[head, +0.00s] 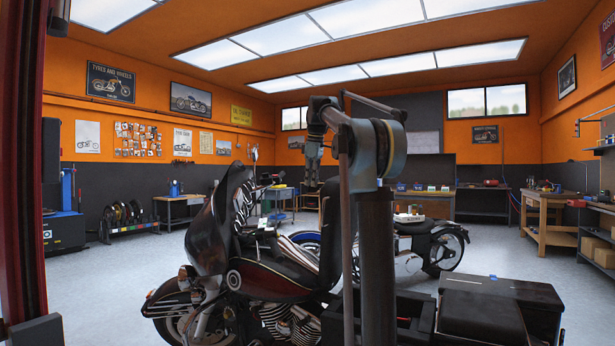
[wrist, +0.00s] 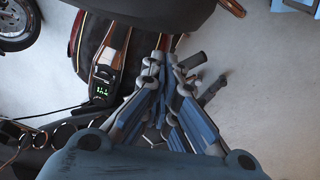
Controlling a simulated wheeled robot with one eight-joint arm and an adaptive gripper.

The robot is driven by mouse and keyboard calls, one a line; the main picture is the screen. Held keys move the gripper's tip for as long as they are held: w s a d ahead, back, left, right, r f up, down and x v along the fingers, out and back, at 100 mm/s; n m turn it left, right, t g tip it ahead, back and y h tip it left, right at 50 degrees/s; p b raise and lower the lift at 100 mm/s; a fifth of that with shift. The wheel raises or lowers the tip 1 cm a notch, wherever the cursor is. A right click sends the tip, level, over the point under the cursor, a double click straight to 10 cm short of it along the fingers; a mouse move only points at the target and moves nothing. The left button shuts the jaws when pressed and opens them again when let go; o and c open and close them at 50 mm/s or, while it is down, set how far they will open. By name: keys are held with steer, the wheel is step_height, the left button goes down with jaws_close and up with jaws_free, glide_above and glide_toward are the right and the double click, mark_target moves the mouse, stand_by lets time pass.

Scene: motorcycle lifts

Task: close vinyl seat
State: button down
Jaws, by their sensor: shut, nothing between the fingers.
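The vinyl seat (head: 331,235) is a black padded panel standing raised, near upright, on the dark red and black motorcycle (head: 265,277) in the head view. My arm post hides part of it. My gripper (head: 311,181) hangs pointing down close to the seat's top, on its far or left side; I cannot tell whether it touches. In the wrist view my gripper (wrist: 165,62) has its blue-grey fingers together and empty, above the motorcycle's tank console (wrist: 107,68) with a green display. A dark shape (wrist: 150,12) along the top edge there may be the seat.
The motorcycle's fairing (head: 226,225) rises at the left. A black side case (head: 482,313) is at the near right. A second motorcycle (head: 425,241) stands behind. Workbenches (head: 550,222) line the far and right walls. Grey floor (head: 100,290) is open at the left.

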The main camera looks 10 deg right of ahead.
steer(key=shift+s+d+f, duration=0.15)
steer(key=shift+d+f, duration=0.1)
steer(key=shift+d, duration=0.2)
steer(key=shift+s+d+f, duration=0.15)
steer(key=shift+d+f, duration=0.05)
steer(key=shift+d, duration=0.25)
